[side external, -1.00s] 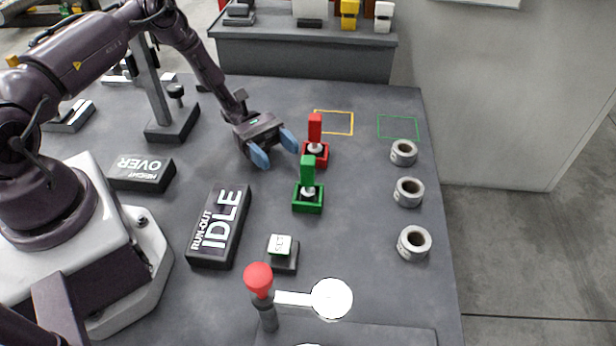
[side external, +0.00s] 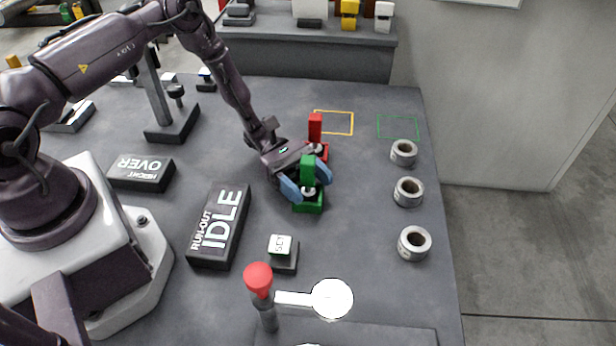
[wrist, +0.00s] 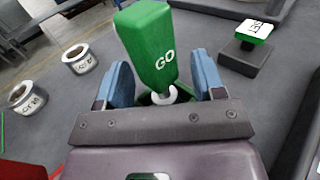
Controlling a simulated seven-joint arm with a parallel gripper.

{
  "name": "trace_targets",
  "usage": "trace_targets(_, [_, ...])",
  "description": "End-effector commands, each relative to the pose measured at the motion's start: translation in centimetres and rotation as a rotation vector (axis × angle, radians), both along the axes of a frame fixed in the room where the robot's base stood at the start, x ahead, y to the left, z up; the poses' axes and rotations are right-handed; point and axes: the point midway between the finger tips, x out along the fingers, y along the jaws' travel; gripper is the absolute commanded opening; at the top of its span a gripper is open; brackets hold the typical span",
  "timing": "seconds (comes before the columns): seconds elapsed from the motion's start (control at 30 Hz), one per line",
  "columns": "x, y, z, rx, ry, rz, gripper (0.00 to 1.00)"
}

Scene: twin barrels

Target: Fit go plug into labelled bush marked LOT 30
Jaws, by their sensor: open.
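The green go plug (side external: 307,166) stands upright in its green holder (side external: 309,205). In the wrist view the plug (wrist: 152,42) shows the word GO. My gripper (side external: 306,182) is open, with one blue finger on each side of the plug; a gap shows between the fingers and the plug in the wrist view (wrist: 162,82). Three grey bushes stand along the right of the table: a far one (side external: 404,153), a middle one (side external: 408,192) and a near one (side external: 414,243). Two bushes show in the wrist view, but their labels are too small to read surely.
A red plug (side external: 315,126) stands in a red holder just behind the green one. A black IDLE display (side external: 220,226) and a SET button (side external: 281,250) lie to the left and front. Yellow (side external: 334,122) and green (side external: 398,127) outlines mark the far right. Table between holders and bushes is clear.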

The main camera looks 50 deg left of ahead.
Motion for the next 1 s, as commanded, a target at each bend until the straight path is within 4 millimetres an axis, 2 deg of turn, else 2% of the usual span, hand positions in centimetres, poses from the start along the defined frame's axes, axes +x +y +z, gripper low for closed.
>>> trace_targets(0.03, [0.0, 0.0, 0.0, 0.000, 0.000, 0.000, 0.62])
trace_targets(0.07, [0.0, 0.0, 0.0, 0.000, 0.000, 0.000, 0.58])
trace_targets(0.2, [0.0, 0.1, 0.0, 0.000, 0.000, 0.000, 0.26])
trace_targets(0.27, [0.0, 0.1, 0.0, 0.000, 0.000, 0.000, 0.12])
trace_targets(0.3, [0.0, 0.1, 0.1, -0.001, 0.000, 0.000, 0.09])
trace_targets(0.67, [0.0, 0.1, 0.7, -0.001, 0.000, 0.000, 0.08])
trace_targets(0.87, [0.0, 0.1, 3.3, -0.001, 0.000, -0.001, 0.08])
trace_targets(1.0, [-2.1, 0.6, 5.7, -0.002, 0.001, -0.001, 0.08])
